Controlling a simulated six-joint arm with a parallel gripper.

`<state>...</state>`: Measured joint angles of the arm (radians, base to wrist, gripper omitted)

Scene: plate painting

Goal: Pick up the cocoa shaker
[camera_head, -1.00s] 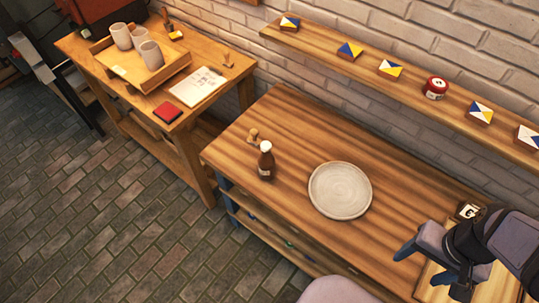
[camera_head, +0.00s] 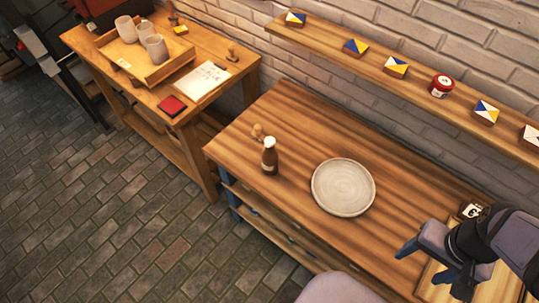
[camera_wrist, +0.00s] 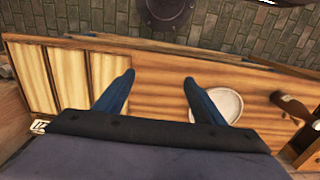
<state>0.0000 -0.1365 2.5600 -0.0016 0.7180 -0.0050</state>
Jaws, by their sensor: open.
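No thing is clearly marked as the cocoa shaker. A dark brown bottle with a pale cap (camera_head: 269,156) stands upright at the left part of the workbench; a dark bottle shape (camera_wrist: 293,107) also shows at the right of the wrist view. A small black container with a white mark (camera_head: 470,211) stands at the bench's right, partly hidden by my arm. A similar small dark-and-white thing (camera_wrist: 40,126) shows at the wrist view's left edge. My gripper (camera_head: 422,264) is open and empty above the bench's right part; both blue fingers show in the wrist view (camera_wrist: 160,80).
A round grey plate (camera_head: 343,187) lies mid-bench, between the bottle and my gripper. A wall shelf (camera_head: 370,65) holds several painted blocks and a red jar (camera_head: 441,85). A side table (camera_head: 215,110) holds a tray with cups.

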